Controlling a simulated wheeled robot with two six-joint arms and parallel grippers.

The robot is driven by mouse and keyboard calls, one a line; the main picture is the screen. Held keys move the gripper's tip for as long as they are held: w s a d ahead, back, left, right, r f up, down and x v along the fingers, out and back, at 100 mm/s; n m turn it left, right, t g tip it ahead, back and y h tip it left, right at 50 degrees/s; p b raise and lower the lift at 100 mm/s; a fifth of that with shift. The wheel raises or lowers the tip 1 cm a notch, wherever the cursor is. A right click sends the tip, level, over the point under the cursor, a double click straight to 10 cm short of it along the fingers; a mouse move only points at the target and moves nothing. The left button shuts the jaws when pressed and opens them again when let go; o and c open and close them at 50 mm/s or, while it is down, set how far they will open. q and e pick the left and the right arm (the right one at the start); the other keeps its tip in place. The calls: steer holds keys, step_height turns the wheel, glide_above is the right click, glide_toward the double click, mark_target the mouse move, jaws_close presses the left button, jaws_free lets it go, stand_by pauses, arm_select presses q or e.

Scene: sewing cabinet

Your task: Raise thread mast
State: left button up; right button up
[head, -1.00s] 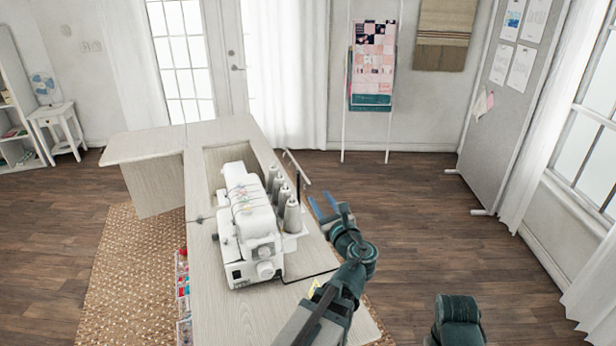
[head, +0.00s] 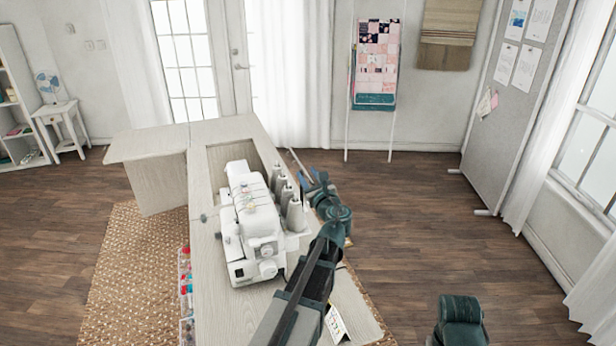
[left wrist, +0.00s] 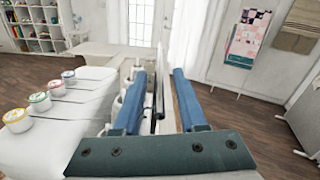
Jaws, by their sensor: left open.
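The white serger (head: 252,225) stands on the cabinet top, with several grey thread cones (head: 284,190) along its right side. The thread mast (head: 297,164) is a thin pale bar behind the cones, tilted in the head view. My left gripper (head: 309,178) is open beside the mast, to the right of the cones. In the left wrist view the open blue fingers of the left gripper (left wrist: 160,74) stand on either side of a pale upright bar, apparently the mast (left wrist: 160,95). Whether they touch it I cannot tell.
The cabinet top (head: 225,130) has a recess behind the serger and a leaf at the left. A small printed card (head: 337,325) stands near the front right edge. Coloured spools (head: 186,285) hang at the left side.

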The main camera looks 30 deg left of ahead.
arm_select(q)
jaws_close()
stand_by(1.4)
